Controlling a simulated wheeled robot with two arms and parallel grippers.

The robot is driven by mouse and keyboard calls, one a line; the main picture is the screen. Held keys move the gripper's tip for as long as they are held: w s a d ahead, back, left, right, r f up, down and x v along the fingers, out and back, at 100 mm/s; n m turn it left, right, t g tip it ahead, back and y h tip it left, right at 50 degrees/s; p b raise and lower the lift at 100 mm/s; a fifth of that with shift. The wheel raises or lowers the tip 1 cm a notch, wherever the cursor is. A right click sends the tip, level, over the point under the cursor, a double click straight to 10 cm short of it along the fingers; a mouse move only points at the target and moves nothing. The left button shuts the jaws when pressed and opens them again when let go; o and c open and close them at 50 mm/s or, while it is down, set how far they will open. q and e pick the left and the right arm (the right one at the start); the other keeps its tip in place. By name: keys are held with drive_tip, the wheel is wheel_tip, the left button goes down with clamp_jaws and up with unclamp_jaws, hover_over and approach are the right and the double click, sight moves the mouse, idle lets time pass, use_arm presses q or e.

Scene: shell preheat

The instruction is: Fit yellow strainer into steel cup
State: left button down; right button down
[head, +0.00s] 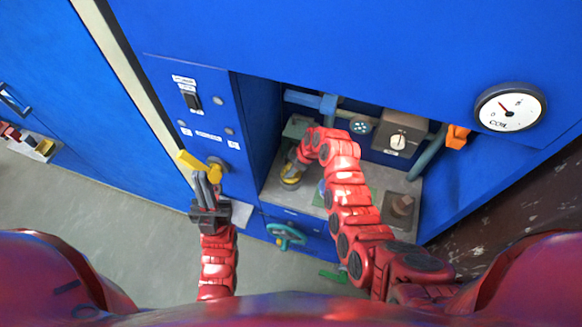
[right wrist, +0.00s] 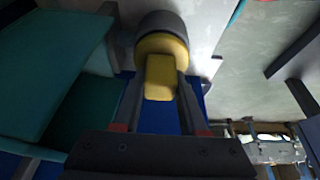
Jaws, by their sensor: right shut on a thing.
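The yellow strainer (right wrist: 163,75) has a round body with a block-like grip, and shows in the right wrist view between the two fingers of my right gripper (right wrist: 160,95). The gripper is shut on it. A dark grey round cup (right wrist: 160,22) sits directly beyond the strainer, in line with it; whether the strainer is inside it or only against it I cannot tell. In the head view the strainer (head: 290,181) is a small yellow patch at the left of the recess, partly hidden by my right gripper. My left gripper (head: 207,182) is empty beside a yellow lever; its finger gap is unclear.
The yellow lever (head: 190,160) is on the blue panel at left. A teal handwheel (head: 286,235) is below the recess shelf. Open floor lies at lower left.

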sight(300, 175)
drive_tip(key=shift+f, duration=0.2)
drive_tip(key=shift+c, duration=2.2)
unclamp_jaws()
drive_tip(key=shift+r, duration=0.1)
drive_tip(key=shift+r+p, duration=0.5)
drive_tip(key=shift+p, duration=0.05)
drive_tip(key=shift+d+b, duration=0.1)
drive_tip(key=shift+b, duration=0.3)
drive_tip(key=v, duration=1.1)
drive_tip(key=shift+r, duration=0.3)
